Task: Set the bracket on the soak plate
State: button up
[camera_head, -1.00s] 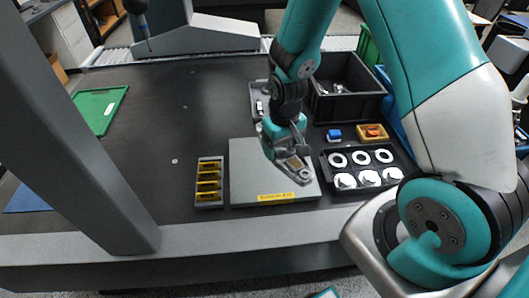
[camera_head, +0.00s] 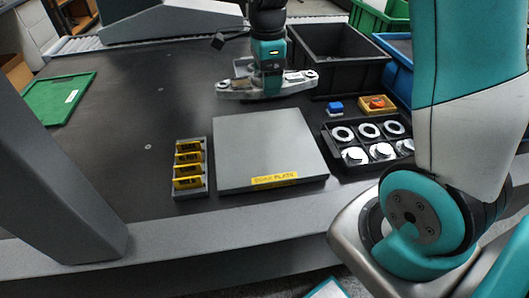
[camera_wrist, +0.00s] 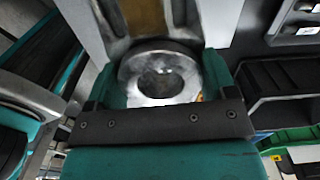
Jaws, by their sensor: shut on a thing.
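The bracket (camera_head: 237,88) is a long pale metal piece with a round hole near each end. My gripper (camera_head: 268,76) is shut around its middle and holds it crosswise, beyond the far edge of the soak plate. The wrist view shows a metal ring of the bracket (camera_wrist: 135,71) close up between the fingers. The soak plate (camera_head: 265,145) is a flat grey slab with a yellow label on its front edge, and its top is bare. The height of the bracket above the table is hard to tell.
A rack of yellow blocks (camera_head: 205,183) stands left of the plate. A black tray of white and metal rings (camera_head: 333,140) stands right.

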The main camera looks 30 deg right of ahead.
aim_at(266, 149)
jog(key=shift+m, duration=0.4)
notch_tip(266, 149, down, 20)
jog(key=shift+r+b, duration=0.1)
jog(key=shift+b, duration=0.55)
jog(key=o, duration=1.2)
jog(key=shift+c, duration=0.2)
jog(key=shift+o, duration=0.2)
